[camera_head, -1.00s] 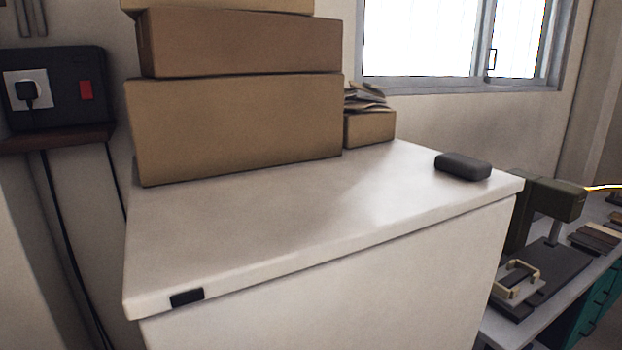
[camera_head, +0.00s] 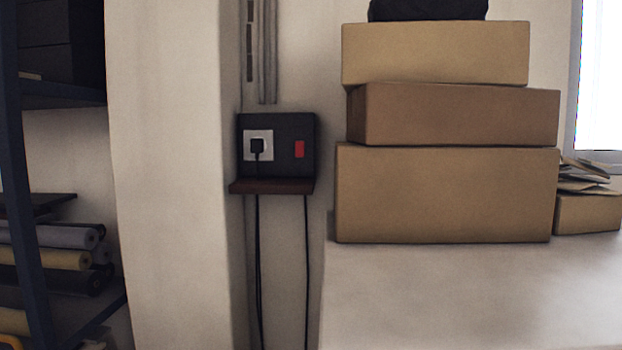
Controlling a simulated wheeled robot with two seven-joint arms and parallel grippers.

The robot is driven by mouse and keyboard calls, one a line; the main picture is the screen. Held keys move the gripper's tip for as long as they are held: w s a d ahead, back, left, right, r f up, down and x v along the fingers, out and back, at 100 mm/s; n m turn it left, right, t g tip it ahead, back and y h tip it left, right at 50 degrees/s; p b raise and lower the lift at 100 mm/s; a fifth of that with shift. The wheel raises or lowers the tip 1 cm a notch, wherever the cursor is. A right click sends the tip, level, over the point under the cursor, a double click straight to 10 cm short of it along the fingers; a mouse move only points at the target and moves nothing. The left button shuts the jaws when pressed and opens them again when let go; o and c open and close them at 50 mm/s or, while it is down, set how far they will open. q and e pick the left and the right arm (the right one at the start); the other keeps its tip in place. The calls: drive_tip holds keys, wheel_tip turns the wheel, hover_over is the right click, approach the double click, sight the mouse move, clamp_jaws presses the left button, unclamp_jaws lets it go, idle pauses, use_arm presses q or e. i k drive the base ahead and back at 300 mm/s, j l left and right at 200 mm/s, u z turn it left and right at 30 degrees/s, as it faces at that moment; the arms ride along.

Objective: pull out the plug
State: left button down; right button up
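A black plug (camera_head: 257,147) sits in a white wall socket (camera_head: 249,153) on a dark panel (camera_head: 278,126). A black cord (camera_head: 258,240) hangs down from the plug, past a small dark wooden ledge (camera_head: 271,186) under the panel. A red switch (camera_head: 300,149) is on the right side of the panel. Neither of my grippers shows in the head view.
Stacked cardboard boxes (camera_head: 445,195) stand on a white cabinet top (camera_head: 450,290) to the right of the panel. A wall pillar (camera_head: 170,180) is to the left, then a dark shelf rack (camera_head: 32,200) with fabric rolls. A second cord (camera_head: 307,260) hangs beside the cabinet.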

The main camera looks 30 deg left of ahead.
sight(257, 145)
drive_tip(key=u, duration=1.2)
drive_tip(key=j, duration=0.65)
drive_tip(key=i+j+u, duration=0.1)
drive_tip(key=j, duration=0.55)
drive_tip(key=i+j, duration=0.1)
drive_tip(key=j, duration=0.5)
drive_tip(key=i+j+u, duration=0.1)
drive_tip(key=j, duration=0.55)
